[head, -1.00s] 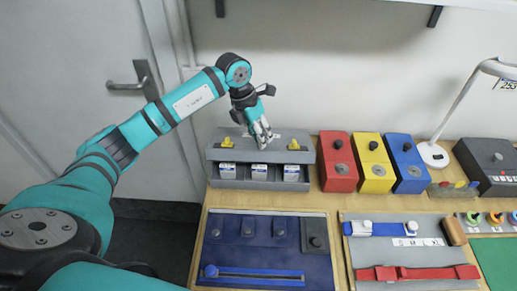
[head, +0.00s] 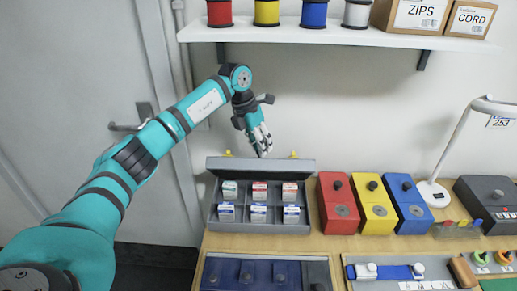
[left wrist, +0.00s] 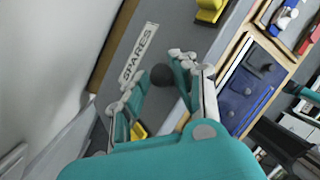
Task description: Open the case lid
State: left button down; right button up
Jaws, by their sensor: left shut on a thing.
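The grey case (head: 212,213) stands at the back left of the worktop with its lid (head: 235,166) raised and leaning back. Several small white boxes with coloured labels stand in two rows inside. My left gripper (head: 262,146) is behind the lid's top edge. In the left wrist view my left gripper (left wrist: 152,80) is shut on the dark round knob (left wrist: 162,75) of the lid, beside the SPARES label (left wrist: 138,55). Yellow latches (left wrist: 209,12) sit on either side of the knob. The knob is hidden in the head view. My right gripper is not in view.
Red (head: 338,206), yellow (head: 374,206) and blue (head: 409,206) boxes stand close to the case's right. A shelf (head: 330,36) with spools and cartons hangs above. A lamp (head: 433,193) stands farther right. Dark blue mat (head: 230,273) lies in front.

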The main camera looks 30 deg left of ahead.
pick_arm(q)
jog(key=shift+a+f, duration=0.15)
jog(key=shift+f, duration=0.4)
jog(key=c, duration=1.3)
grip_release()
jog(key=shift+o, duration=1.3)
jog(key=shift+w+a+f, duration=0.15)
jog(key=shift+a+f, duration=0.05)
jog(key=shift+a, duration=0.05)
jog(key=shift+d+r, duration=0.1)
jog(key=shift+d, duration=0.15)
jog(key=shift+w, duration=0.25)
